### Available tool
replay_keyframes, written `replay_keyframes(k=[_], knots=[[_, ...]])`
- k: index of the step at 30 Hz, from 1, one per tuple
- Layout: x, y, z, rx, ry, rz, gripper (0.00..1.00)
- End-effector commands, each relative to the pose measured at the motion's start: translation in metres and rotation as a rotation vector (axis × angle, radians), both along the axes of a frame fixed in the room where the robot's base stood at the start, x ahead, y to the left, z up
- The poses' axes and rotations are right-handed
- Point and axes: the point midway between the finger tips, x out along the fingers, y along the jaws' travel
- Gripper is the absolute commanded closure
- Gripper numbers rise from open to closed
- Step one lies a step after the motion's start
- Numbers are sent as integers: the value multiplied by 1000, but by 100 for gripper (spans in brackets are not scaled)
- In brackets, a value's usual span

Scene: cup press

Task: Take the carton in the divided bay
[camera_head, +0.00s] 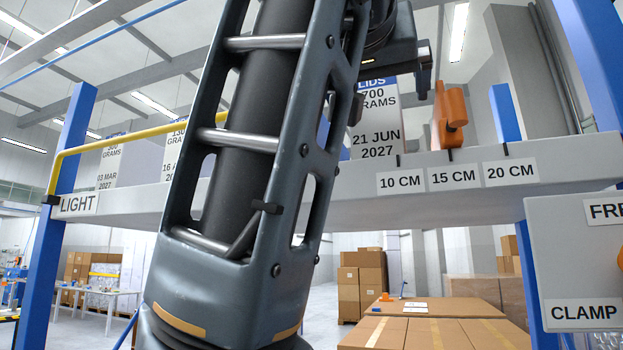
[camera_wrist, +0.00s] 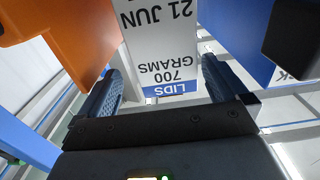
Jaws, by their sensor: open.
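In the head view a white carton (camera_head: 376,128) with a blue band, marked LIDS, 700 GRAMS, 21 JUN 2027, stands upright on the shelf, partly hidden by my arm. An orange divider (camera_head: 447,117) stands to its right, by the 15 CM mark. My gripper (camera_wrist: 162,85) is open in the wrist view. There the carton (camera_wrist: 160,50) appears upside down, between the two fingers in the picture, with a narrow gap on each side. I cannot tell how deep the fingers reach along it. The orange divider (camera_wrist: 58,38) is at the upper left there.
Two more cartons, one dated 03 MAR 2027 (camera_head: 107,165) and a partly hidden one (camera_head: 172,150), stand left on the shelf by the LIGHT label (camera_head: 77,204). The shelf front (camera_head: 430,212) carries 10, 15 and 20 CM labels. A CLAMP panel (camera_head: 575,275) is at right.

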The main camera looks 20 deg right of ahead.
Motion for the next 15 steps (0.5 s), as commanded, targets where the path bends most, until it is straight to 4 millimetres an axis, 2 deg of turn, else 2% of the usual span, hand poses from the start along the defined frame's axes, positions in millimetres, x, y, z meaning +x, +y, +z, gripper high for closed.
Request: replay_keyframes(k=[8, 15], knots=[[21, -12, 1, -2, 3, -2, 0], [51, -28, 0, -1, 3, -3, 0]])
